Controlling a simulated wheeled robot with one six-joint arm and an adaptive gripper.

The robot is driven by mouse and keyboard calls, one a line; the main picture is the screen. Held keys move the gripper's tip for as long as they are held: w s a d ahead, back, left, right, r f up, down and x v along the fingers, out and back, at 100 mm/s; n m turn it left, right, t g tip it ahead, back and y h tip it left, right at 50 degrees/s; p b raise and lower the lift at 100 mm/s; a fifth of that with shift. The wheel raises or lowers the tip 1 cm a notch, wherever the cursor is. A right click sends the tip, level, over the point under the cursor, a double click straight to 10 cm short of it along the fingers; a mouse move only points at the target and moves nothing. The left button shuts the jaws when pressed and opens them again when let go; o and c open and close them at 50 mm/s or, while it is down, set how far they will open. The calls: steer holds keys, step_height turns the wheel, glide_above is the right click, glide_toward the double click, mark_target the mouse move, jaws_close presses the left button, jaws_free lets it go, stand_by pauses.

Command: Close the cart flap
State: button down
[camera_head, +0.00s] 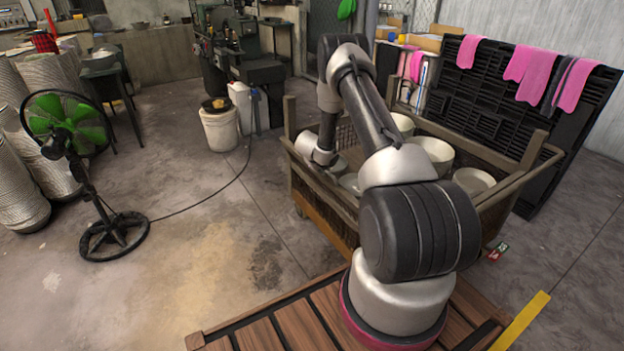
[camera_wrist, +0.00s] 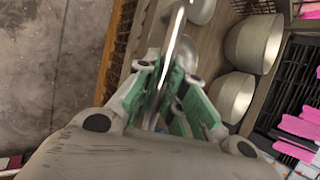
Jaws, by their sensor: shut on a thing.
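The cart (camera_head: 520,185) is a brown metal-framed cart with mesh sides and metal bowls inside, right of centre in the head view. Its mesh side (camera_wrist: 118,50) runs along the left of my gripper in the wrist view. I cannot tell which side is the flap. My gripper (camera_wrist: 170,90), with green fingers, is shut on a thin, shiny metal piece (camera_wrist: 174,45) seen edge-on, perhaps a bowl rim. In the head view my arm reaches over the cart's near left side, and the fingers are hidden.
Bowls (camera_head: 432,152) stand in the cart, and also show at right in the wrist view (camera_wrist: 254,43). A black rack (camera_head: 480,95) with pink cloths (camera_head: 530,65) stands behind. A green fan (camera_head: 70,125) stands left. The floor between fan and cart is mostly clear.

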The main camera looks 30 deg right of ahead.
steer(key=d, duration=0.8)
steer(key=shift+w+r, duration=0.2)
steer(key=shift+r, duration=0.25)
steer(key=c, duration=1.5)
jaws_free()
steer(key=shift+d, duration=0.1)
steer(key=shift+f, duration=0.1)
steer(key=v, duration=1.2)
